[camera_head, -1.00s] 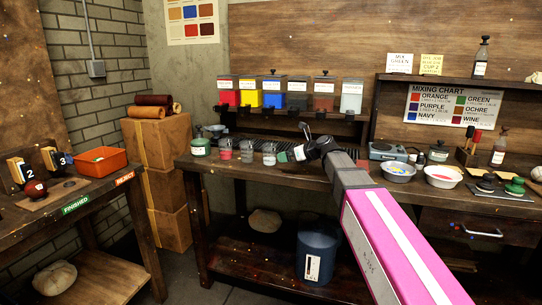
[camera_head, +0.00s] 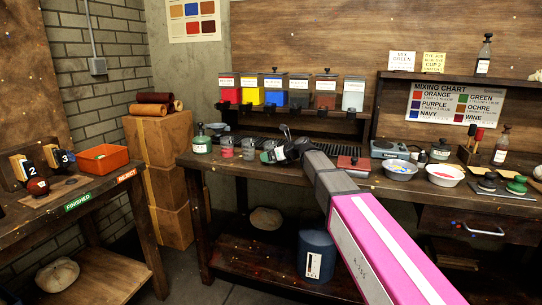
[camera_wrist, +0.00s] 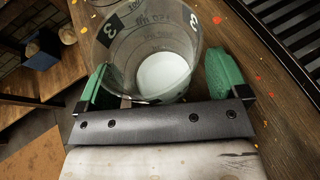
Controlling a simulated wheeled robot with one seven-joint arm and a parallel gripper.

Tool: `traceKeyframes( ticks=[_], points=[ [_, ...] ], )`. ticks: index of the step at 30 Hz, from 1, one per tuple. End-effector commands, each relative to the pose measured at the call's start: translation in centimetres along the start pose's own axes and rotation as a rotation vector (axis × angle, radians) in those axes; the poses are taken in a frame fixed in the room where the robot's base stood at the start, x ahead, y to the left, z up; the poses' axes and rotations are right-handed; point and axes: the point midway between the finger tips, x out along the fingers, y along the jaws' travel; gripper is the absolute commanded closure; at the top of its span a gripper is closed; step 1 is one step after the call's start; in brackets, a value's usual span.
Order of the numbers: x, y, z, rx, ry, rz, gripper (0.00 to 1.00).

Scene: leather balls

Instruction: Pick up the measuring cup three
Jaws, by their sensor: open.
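Measuring cup three (camera_wrist: 150,45) is a clear cup marked with dark 3s, with a pale bottom, in the wrist view. My gripper (camera_wrist: 160,88) is open, with one green finger on each side of the cup's near part. I cannot tell whether either finger touches it. In the head view my gripper (camera_head: 280,152) is low over the bench at the right end of the row of cups. Cup three (camera_head: 268,147) is partly hidden by the gripper there.
Two other cups (camera_head: 227,148) (camera_head: 248,149) and a green-labelled jar (camera_head: 201,144) stand left of my gripper. A red item (camera_head: 354,163) and a scale (camera_head: 388,149) are to the right. Paint dispensers (camera_head: 300,92) hang above the bench.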

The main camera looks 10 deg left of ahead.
Motion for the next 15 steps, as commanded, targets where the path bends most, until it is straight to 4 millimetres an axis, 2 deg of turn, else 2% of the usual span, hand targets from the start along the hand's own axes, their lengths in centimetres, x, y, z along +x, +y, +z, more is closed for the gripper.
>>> traceKeyframes(
  ticks=[4,5,9,10,15],
  points=[
    [-0.04,0.02,-0.02,0.000,0.000,0.000,0.08],
    [-0.05,0.02,-0.03,0.000,0.000,0.000,0.11],
    [-0.06,0.03,-0.03,0.000,0.000,0.000,0.56],
    [-0.06,0.03,-0.03,0.000,0.000,0.000,0.63],
    [-0.06,0.03,-0.02,0.000,0.000,0.000,0.63]
  ],
)
